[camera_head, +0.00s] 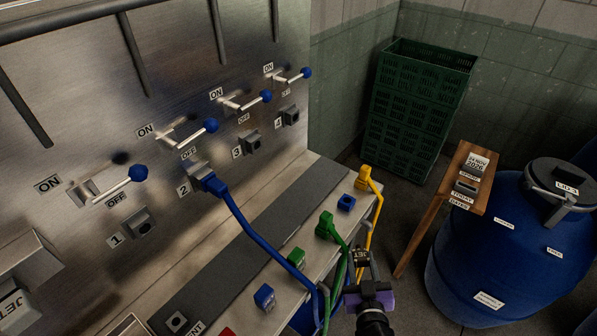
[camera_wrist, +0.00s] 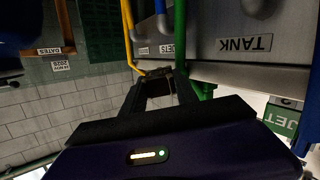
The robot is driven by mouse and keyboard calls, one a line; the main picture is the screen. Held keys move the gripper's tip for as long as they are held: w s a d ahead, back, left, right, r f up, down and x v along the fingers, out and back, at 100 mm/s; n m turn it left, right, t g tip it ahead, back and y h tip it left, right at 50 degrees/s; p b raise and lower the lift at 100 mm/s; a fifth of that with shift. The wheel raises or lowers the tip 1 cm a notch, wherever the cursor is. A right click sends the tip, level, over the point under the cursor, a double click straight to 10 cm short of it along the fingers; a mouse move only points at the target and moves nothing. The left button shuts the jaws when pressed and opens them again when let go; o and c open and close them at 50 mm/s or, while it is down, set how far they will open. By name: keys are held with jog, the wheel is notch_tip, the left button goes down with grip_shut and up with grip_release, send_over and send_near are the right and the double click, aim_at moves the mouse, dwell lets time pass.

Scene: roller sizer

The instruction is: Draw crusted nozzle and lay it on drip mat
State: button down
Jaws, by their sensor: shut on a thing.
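My gripper (camera_head: 362,270) is beyond the front edge of the steel bench, at the lower middle of the head view. It is shut on a small dark block (camera_head: 361,257), which seems to bear the letters JET. The wrist view shows the dark block (camera_wrist: 158,88) between the two black fingers (camera_wrist: 160,93). I cannot tell whether it is the nozzle or whether it is crusted. A dark grey strip (camera_head: 236,264) lies along the bench; I cannot tell whether it is the drip mat.
A blue plug (camera_head: 209,184) with a blue hose sits in socket 2. Green (camera_head: 326,226) and yellow (camera_head: 364,178) plugs with hoses stand at the bench edge near my gripper. A blue barrel (camera_head: 480,265), wooden stand (camera_head: 461,180) and green crates (camera_head: 420,105) are at right.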

jog(key=shift+w+r, duration=0.2)
jog(key=shift+w, duration=0.05)
